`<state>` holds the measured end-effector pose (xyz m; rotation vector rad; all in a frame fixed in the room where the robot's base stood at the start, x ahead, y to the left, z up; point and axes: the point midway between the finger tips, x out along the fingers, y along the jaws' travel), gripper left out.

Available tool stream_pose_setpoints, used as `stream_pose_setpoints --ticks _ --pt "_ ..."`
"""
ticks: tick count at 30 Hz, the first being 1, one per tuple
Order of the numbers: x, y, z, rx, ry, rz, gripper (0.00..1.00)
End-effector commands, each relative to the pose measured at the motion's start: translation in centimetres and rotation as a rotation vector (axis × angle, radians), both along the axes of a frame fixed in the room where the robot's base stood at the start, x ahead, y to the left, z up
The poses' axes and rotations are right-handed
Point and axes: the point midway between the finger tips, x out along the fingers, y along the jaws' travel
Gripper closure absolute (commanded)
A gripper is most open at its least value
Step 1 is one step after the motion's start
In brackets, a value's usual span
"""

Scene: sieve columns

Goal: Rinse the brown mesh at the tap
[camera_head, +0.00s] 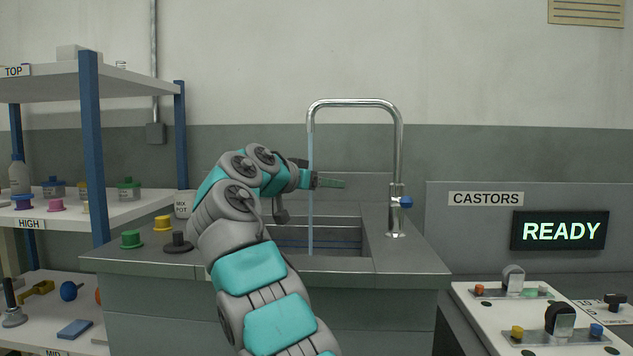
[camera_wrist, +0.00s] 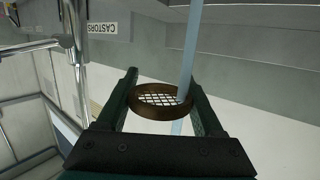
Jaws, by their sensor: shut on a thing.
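My gripper (camera_head: 329,183) is over the sink (camera_head: 290,249), beside the water stream (camera_head: 310,170) that falls from the tap (camera_head: 355,103). In the wrist view my gripper (camera_wrist: 161,92) is shut on the brown mesh (camera_wrist: 157,101), a round brown ring with a pale grid, held between the two dark green fingers. The water stream (camera_wrist: 190,50) meets the right part of the mesh and shows again below it. I cannot make out the mesh in the head view.
A blue-handled tap base stands at the sink's right. Green, yellow and dark knobbed pieces (camera_head: 162,223) sit on the counter left of the sink. Shelves (camera_head: 90,210) stand at the left. A white castors panel (camera_head: 540,320) is at the right under a READY display (camera_head: 559,231).

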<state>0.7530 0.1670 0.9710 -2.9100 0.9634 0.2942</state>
Motion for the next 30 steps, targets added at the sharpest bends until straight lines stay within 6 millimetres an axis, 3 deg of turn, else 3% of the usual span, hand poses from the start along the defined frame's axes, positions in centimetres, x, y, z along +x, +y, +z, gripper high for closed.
stream_pose_setpoints --ticks 30 --pt "-0.8 -1.1 -0.1 0.001 -0.002 0.001 0.83"
